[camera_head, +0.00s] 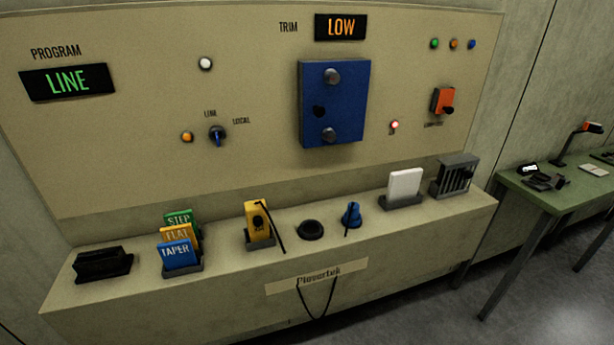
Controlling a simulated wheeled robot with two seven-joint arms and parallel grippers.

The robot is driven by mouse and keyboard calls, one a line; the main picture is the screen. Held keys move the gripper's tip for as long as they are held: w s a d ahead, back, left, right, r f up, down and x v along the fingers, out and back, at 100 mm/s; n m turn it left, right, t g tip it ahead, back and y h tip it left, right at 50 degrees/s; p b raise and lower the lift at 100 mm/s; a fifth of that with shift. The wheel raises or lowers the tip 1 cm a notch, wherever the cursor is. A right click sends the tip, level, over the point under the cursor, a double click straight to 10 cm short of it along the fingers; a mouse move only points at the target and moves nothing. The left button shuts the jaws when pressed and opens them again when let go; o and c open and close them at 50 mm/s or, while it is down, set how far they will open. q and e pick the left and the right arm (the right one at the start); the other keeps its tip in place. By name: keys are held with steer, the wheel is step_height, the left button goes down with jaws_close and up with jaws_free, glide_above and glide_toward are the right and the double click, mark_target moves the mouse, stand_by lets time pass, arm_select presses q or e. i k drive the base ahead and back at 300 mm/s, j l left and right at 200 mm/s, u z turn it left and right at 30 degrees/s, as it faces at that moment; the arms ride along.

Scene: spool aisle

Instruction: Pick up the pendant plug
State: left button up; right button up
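A small blue plug-like piece (352,215) with a thin black cord stands on the console ledge, right of centre. I take it to be the pendant plug, but no label shows on it. A black round socket-like ring (310,230) sits just left of it, apart from it. A yellow hand unit (256,217) stands upright in a dark holder further left, with a black cord at its right side. A black cord loop (317,305) hangs on the ledge's front face. Neither of my grippers is in view.
The ledge (215,300) also bears a black block (102,264), STEP, FLAT and TAPER cards (177,253), a white card (405,185) in a holder and a grey slotted box (455,176). A blue box (335,100) juts from the panel above. A green table (570,190) stands right.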

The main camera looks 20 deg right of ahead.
mark_target(355, 212)
steer(key=i+l, duration=0.1)
steer(key=l, duration=0.3)
steer(key=i+l, duration=0.1)
steer(key=l, duration=0.3)
steer(key=i+l, duration=0.1)
steer(key=l, duration=0.3)
steer(key=i+l, duration=0.1)
steer(key=l, duration=0.35)
